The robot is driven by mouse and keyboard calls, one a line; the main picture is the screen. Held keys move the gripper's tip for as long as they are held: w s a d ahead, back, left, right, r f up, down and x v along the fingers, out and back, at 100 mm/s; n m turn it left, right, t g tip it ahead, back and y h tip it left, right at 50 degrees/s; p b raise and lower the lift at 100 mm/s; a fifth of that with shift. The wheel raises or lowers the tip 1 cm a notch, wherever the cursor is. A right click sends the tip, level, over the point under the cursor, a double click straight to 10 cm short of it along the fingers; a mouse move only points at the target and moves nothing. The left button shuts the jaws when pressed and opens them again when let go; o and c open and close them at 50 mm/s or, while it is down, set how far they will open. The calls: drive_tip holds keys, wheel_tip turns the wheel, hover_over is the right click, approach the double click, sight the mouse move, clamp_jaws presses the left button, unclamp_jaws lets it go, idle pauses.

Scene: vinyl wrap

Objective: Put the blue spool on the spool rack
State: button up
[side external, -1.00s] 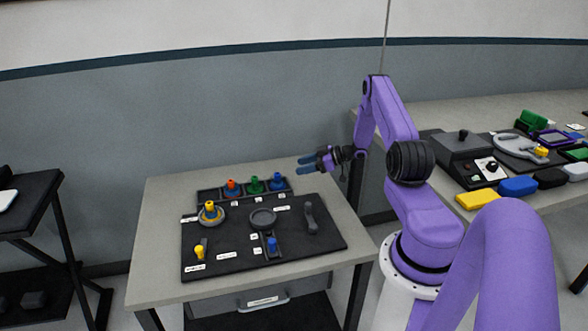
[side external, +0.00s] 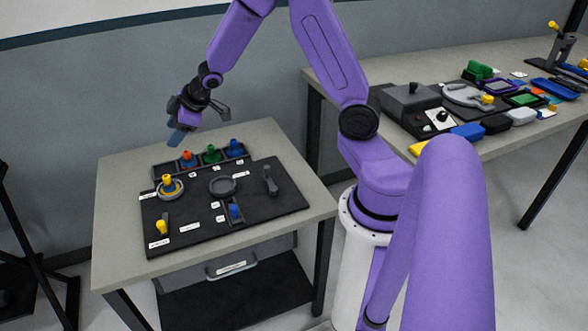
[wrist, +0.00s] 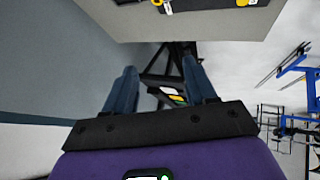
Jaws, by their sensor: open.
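A blue spool (side external: 236,148) stands upright at the right end of the dark spool rack (side external: 165,171) along the back of the table. An orange-red spool (side external: 188,160) and a green spool (side external: 211,154) stand in the same rack. A smaller blue piece (side external: 235,211) sits in a narrow black holder on the board; I cannot tell whether it is a spool. My gripper (side external: 177,137) is above the back left of the table, left of the spools and apart from them. In the wrist view, its blue fingers (wrist: 158,66) are spread with nothing between them.
The black board (side external: 265,210) carries a grey ring base with a yellow-topped piece (side external: 168,184), a round grey dish (side external: 222,186), a grey lever (side external: 270,181) and a yellow piece (side external: 162,228). A second bench (side external: 420,150) at right is crowded.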

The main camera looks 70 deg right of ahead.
drive_tip(key=s+a+r+n+g, duration=0.1)
drive_tip(key=s+a+r+g, duration=0.1)
drive_tip(key=s+a, duration=0.5)
drive_tip(key=s+a+r+n+g, duration=0.15)
drive_tip(key=s+a, duration=0.25)
drive_tip(key=s, duration=0.6)
drive_tip(key=s+r+n+g, duration=0.2)
drive_tip(key=s+g, duration=0.2)
drive_tip(key=s, duration=1.5)
drive_tip(key=shift+s+h, duration=0.35)
drive_tip(key=shift+h, duration=0.05)
drive_tip(key=shift+d, duration=0.1)
